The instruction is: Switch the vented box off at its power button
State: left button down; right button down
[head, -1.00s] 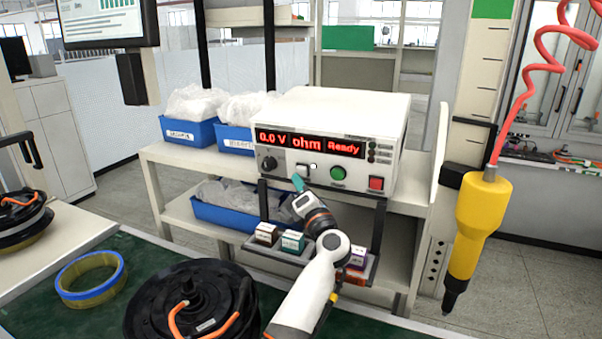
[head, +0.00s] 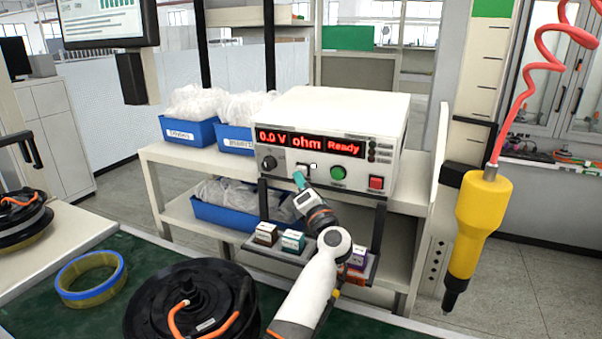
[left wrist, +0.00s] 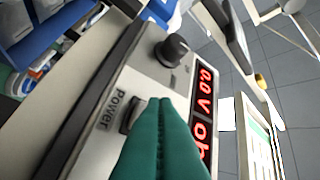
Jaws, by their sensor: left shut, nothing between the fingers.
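The vented box (head: 345,108), a white tester, stands on a shelf frame in the head view. Its red display is lit and reads "0.0 V ohm Ready". Its power button (left wrist: 130,115) is a rocker beside the word "Power" in the left wrist view, partly covered by my fingers. My left gripper (head: 299,176) is shut and empty, its teal fingertips at the lower front of the box by the button. In the left wrist view the fingertips (left wrist: 160,102) overlap the button's edge; I cannot tell whether they touch it. My right gripper is not in view.
A green button (head: 338,173), a red button (head: 376,183) and a black knob (head: 269,163) are on the same front panel. Small boxes (head: 292,241) sit on a tray below. A yellow hanging tool (head: 478,230) is at the right, a black hub motor (head: 190,305) in front.

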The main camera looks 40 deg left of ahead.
pick_arm(q)
jog(key=shift+w+a+r, duration=0.1)
jog(key=shift+w+a, duration=0.05)
jog(key=shift+w, duration=0.3)
dwell(0.8)
jog(key=shift+s, duration=0.1)
jog(key=shift+s+d+p, duration=0.3)
jog(key=shift+s, duration=0.45)
jog(key=shift+s+d+f+p, duration=0.15)
jog(key=shift+s+d+p, duration=0.15)
jog(key=shift+s, duration=0.5)
jog(key=shift+s+d+f+p, duration=0.2)
jog(key=shift+s+p, duration=0.15)
jog(key=shift+s, duration=0.4)
jog(key=shift+s+d+f+p, duration=0.2)
jog(key=shift+s+p, duration=0.1)
jog(key=shift+s, duration=0.5)
